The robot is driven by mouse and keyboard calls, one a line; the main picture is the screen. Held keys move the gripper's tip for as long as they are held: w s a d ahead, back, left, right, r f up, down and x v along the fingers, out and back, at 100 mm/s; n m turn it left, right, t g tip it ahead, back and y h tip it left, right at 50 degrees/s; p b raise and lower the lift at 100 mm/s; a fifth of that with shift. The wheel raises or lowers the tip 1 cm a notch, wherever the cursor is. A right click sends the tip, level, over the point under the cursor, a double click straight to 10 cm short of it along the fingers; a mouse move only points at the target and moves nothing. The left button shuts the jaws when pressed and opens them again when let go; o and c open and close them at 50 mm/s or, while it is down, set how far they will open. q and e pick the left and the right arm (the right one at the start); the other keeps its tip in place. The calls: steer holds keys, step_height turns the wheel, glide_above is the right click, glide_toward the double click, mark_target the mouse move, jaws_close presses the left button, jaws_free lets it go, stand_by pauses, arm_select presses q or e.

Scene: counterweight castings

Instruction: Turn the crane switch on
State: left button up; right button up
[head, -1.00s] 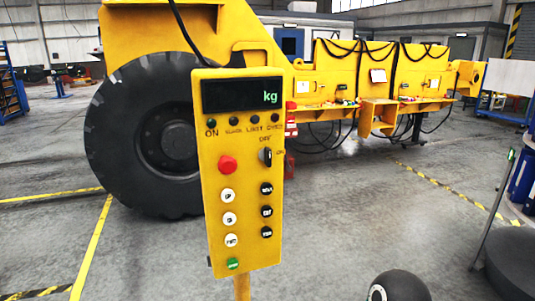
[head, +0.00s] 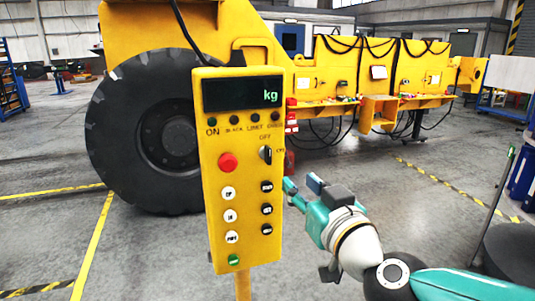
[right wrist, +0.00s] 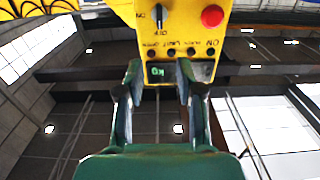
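The yellow crane control box (head: 243,215) stands upright on a post in the head view. Its black rotary switch (head: 266,154) is at the upper right of the panel, with OFF marked above it and another label to its right. The knob looks roughly upright. It also shows at the top of the right wrist view (right wrist: 158,16), upside down. My right gripper (head: 303,186) is right of the box and below the switch in the head view, apart from the knob. In the right wrist view its two fingers (right wrist: 159,82) are spread with nothing between them. My left gripper is not visible.
A dark display (head: 243,95) reads "kg". A red button (head: 228,163) sits left of the switch, with white and black buttons below and a green one (head: 234,260) at the bottom. A large tyre (head: 150,140) and yellow machine stand behind.

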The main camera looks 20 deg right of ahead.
mark_target(270, 152)
steer(key=w, duration=1.6)
steer(key=shift+w+a, duration=0.25)
steer(key=shift+w, duration=0.1)
